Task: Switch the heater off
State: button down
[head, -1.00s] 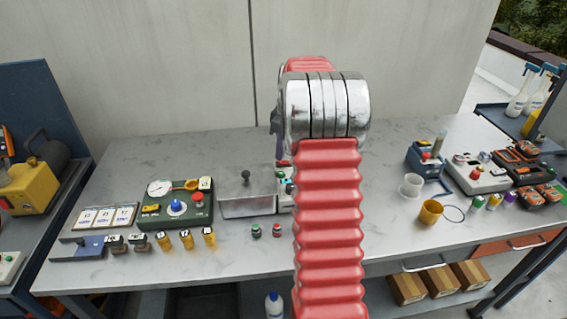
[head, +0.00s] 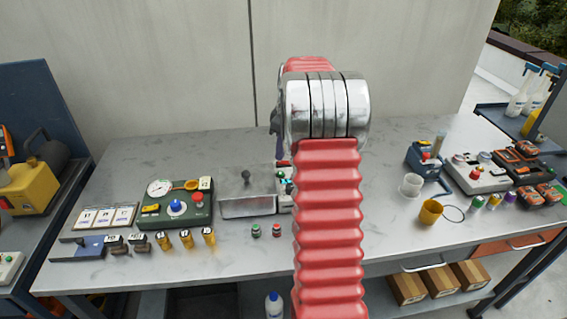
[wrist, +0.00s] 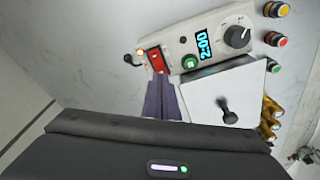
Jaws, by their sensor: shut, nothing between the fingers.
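In the wrist view a pale control box (wrist: 215,32) carries a red rocker switch (wrist: 157,60), a green button (wrist: 190,62), a blue-lit display reading 2:00 (wrist: 203,46) and a black knob (wrist: 237,37). An orange lamp (wrist: 140,53) shows beside the red switch. My gripper (wrist: 160,80) is shut and empty, its purple fingertips right at the red switch. I cannot tell whether they touch it. In the head view my arm hides most of the control box (head: 285,200). No label showing which part is the heater can be read.
A metal box with a black-knobbed lid (head: 246,188) stands beside the control box. A green panel with a gauge (head: 175,203) is further left. Small red and green buttons (head: 266,231) are in front.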

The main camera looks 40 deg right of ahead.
jog(key=shift+f, duration=0.7)
dwell(0.8)
jog(key=shift+r, duration=0.15)
notch_tip(320, 180, up, 7)
dwell(1.0)
jog(key=shift+m, duration=0.3)
dwell(0.4)
